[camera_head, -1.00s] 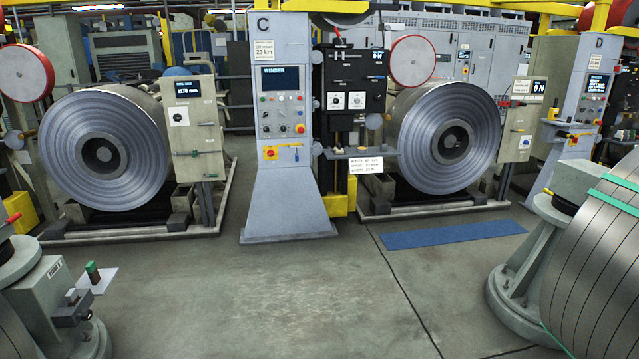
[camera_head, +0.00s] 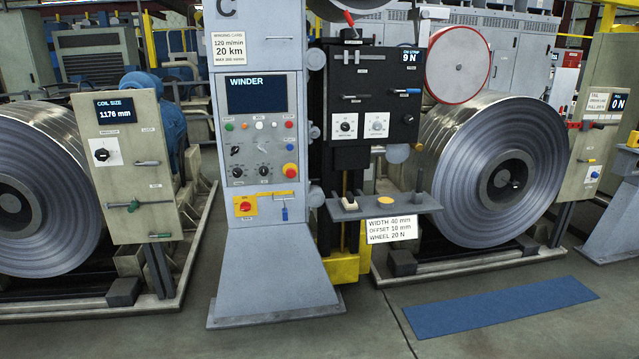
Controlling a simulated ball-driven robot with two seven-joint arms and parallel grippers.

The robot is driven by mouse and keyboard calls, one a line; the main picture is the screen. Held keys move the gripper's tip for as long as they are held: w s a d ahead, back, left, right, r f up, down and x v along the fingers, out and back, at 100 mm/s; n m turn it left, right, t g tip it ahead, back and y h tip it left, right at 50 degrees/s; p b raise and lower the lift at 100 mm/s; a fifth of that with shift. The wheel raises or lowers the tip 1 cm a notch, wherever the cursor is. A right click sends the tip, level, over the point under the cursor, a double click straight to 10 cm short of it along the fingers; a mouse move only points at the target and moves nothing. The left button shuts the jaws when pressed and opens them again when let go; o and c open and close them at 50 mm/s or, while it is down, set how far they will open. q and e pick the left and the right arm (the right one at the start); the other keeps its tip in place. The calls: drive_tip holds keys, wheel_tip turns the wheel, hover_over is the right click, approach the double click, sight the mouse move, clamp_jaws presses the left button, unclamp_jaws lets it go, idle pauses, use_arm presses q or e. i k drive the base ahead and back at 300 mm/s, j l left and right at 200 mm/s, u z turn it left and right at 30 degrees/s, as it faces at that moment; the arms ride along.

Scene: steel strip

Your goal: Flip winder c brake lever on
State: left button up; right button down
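The winder C column (camera_head: 270,255) stands left of centre, with a large C at its top. Its panel has a dark WINDER screen (camera_head: 257,95), buttons, knobs and a red stop button (camera_head: 290,170). Below are a red-and-yellow switch (camera_head: 245,206) and a small blue-handled lever (camera_head: 284,213) that hangs down. To its right, a black unit (camera_head: 375,100) carries more small levers, and a red-tipped lever (camera_head: 349,20) tilts up on its top. The labels beside the levers are too small to read, so I cannot tell which is the brake lever. Neither gripper is in view.
A grey cabinet (camera_head: 128,190) with green-handled levers stands before a steel coil (camera_head: 35,195) at left. Another coil (camera_head: 505,175) stands at right. A grey shelf (camera_head: 400,207) juts out below the black unit. A blue mat (camera_head: 500,306) lies on open floor (camera_head: 300,335).

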sight(349, 19)
drive_tip(key=i+u, duration=0.15)
drive_tip(key=i, duration=0.35)
drive_tip(key=i+l+u, duration=0.1)
drive_tip(key=i, duration=0.4)
drive_tip(key=i+l+u, duration=0.15)
drive_tip(key=i, duration=0.35)
drive_tip(key=i+l+u, duration=0.1)
drive_tip(key=i+l, duration=0.15)
drive_tip(key=i, duration=0.25)
drive_tip(key=i+l+u, duration=0.25)
drive_tip(key=i, duration=0.15)
